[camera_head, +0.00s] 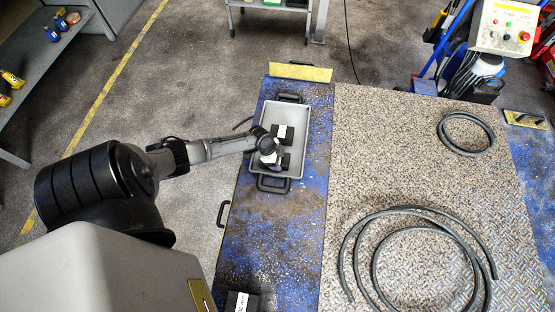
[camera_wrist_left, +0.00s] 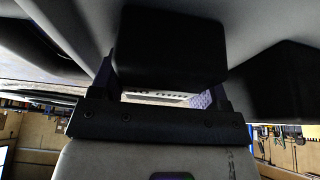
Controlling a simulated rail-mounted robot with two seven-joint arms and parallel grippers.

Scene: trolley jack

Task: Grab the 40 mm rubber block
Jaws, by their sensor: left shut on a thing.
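A grey tray (camera_head: 292,180) with black handles stands on the blue platform and holds black rubber blocks. One block (camera_head: 285,131) with a white label lies in its upper part, just right of my left gripper (camera_head: 271,158). Another dark block shows lower in the tray, partly hidden by the gripper. In the left wrist view, a black block (camera_wrist_left: 170,48) sits between the fingers of the left gripper (camera_wrist_left: 165,85), which is shut on it. A second black block (camera_wrist_left: 285,85) shows to the right. The label sizes are too small to read. My right gripper is out of view.
A black labelled block (camera_head: 240,302) lies at the bottom edge of the blue platform (camera_head: 283,235). Black hoses (camera_head: 350,250) lie on the textured plate to the right. A control box (camera_head: 507,25) stands at the upper right. A shelf with bottles is at the upper left.

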